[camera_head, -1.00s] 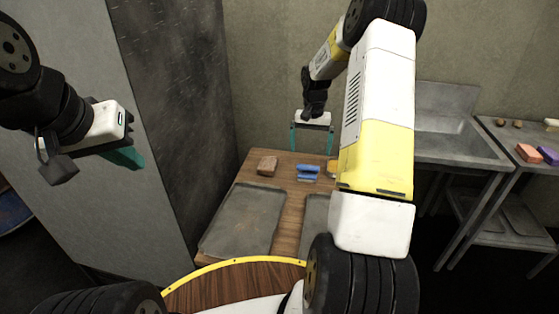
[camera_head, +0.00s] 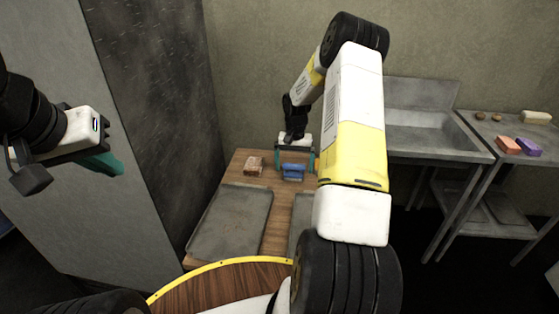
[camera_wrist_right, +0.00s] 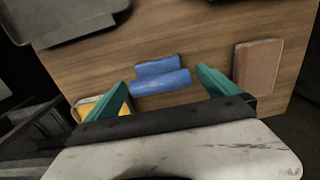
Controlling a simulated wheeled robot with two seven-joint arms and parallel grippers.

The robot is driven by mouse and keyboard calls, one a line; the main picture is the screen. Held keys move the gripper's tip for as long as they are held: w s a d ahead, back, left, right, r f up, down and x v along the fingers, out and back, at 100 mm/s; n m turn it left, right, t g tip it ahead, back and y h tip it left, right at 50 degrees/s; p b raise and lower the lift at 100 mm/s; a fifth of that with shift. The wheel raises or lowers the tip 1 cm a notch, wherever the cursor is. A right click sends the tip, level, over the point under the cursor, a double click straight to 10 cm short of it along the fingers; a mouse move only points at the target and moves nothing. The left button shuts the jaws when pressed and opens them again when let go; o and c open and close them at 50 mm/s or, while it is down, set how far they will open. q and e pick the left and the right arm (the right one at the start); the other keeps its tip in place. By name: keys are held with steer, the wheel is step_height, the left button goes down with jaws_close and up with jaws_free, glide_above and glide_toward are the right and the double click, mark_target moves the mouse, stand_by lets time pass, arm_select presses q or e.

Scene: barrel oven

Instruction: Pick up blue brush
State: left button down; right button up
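The blue brush (camera_head: 293,172) lies on the wooden table (camera_head: 270,200), near its far edge. In the right wrist view the blue brush (camera_wrist_right: 160,83) lies across the space between the fingertips. My right gripper (camera_head: 294,163) is open above the brush, with one teal finger to each side of it. In the wrist view the right gripper (camera_wrist_right: 162,78) holds nothing, and the exact height gap is hard to judge. My left gripper (camera_head: 108,165) hangs at the far left, away from the table. Only one teal finger of it shows clearly.
A brown block (camera_head: 254,166) lies left of the brush. A yellow object (camera_wrist_right: 92,106) lies on its other side. Metal trays (camera_head: 230,222) lie nearer on the table. A sink (camera_head: 430,125) and a side table with orange (camera_head: 508,145) and purple (camera_head: 529,147) blocks stand right.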

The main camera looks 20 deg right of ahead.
mark_target(294, 167)
steer(key=c, duration=1.4)
steer(key=shift+r, duration=0.55)
steer(key=r, duration=0.1)
steer(key=s+r, duration=0.1)
steer(key=shift+a+r, duration=0.25)
steer(key=shift+r, duration=0.05)
steer(key=s+a, duration=0.2)
steer(key=s, duration=0.2)
steer(key=s+a+r, duration=0.1)
steer(key=s+a, duration=0.1)
steer(key=s, duration=0.3)
steer(key=s+a, duration=0.2)
steer(key=s, duration=0.2)
steer(key=shift+s+a+r, duration=0.15)
steer(key=shift+a, duration=0.25)
steer(key=o, duration=0.6)
steer(key=c, duration=0.4)
